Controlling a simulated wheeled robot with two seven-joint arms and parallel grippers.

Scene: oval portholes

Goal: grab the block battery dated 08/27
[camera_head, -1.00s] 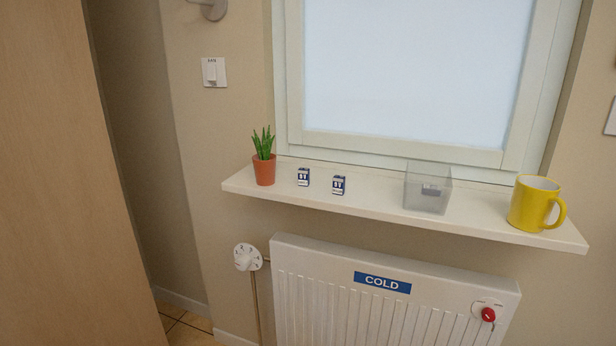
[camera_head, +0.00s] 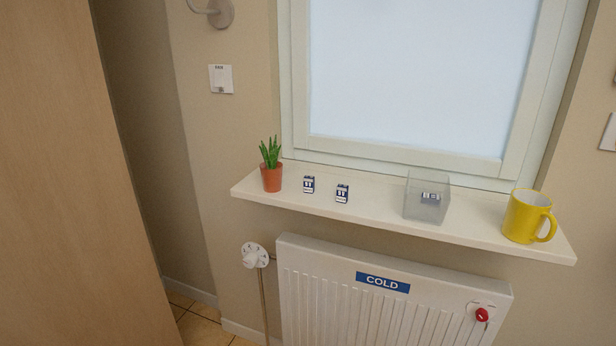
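Two small blue-and-white block batteries stand upright on the white window shelf (camera_head: 470,231). The left battery (camera_head: 308,185) is near the potted plant, and the right battery (camera_head: 342,193) is a little to its right. Both show "9V"-like marks; any date print is too small to read. A third small blue-and-white block (camera_head: 430,197) shows in the clear box (camera_head: 424,211) farther right on the shelf. Neither of my grippers is in view.
A potted plant (camera_head: 271,178) stands at the shelf's left end and a yellow mug (camera_head: 527,216) near its right end. A wooden panel (camera_head: 70,180) fills the left side.

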